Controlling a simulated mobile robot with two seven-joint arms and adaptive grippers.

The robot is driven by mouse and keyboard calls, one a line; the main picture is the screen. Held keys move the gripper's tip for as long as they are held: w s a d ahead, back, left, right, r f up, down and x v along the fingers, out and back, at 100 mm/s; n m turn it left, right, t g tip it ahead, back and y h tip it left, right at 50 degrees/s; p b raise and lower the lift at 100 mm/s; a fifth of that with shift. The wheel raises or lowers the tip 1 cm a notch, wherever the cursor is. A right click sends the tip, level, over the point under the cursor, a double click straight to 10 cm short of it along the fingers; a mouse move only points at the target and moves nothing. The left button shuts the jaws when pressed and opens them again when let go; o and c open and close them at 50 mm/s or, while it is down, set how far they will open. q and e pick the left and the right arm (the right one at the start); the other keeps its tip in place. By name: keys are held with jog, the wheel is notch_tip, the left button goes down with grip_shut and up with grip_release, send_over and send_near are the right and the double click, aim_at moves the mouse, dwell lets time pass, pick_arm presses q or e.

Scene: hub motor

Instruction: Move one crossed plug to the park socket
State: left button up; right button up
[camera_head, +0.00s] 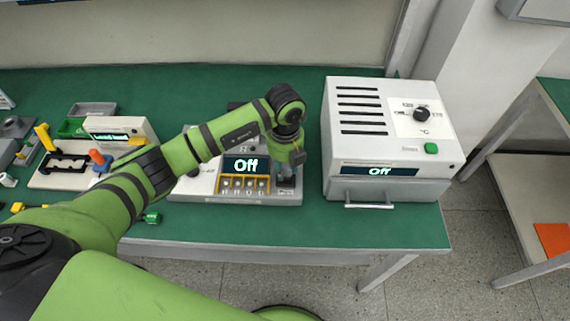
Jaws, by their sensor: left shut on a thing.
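A grey test unit (196,185) with a display reading "Off" (245,165) stands on the green bench. Below the display, an orange-framed row of several sockets (243,186) faces me, with small plug-like parts in it. My left gripper (287,176) points down over the right end of this unit, just right of the orange frame. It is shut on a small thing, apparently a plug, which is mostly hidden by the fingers. I cannot tell whether it is seated or clear of the surface beneath. My right gripper is not in view.
A white oven-like box (378,115) with a knob, a green button and an "Off" display stands close right of the gripper. Fixtures (60,168) and a green tray (75,128) lie at left. A small green part (151,217) lies near the front edge.

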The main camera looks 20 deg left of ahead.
pick_arm(q)
jog(key=shift+f+b, duration=0.55)
jog(key=shift+f, duration=0.15)
jog(key=o, duration=1.2)
jog(key=shift+o, duration=0.2)
jog(key=shift+r, duration=0.15)
notch_tip(320, 180, up, 12)
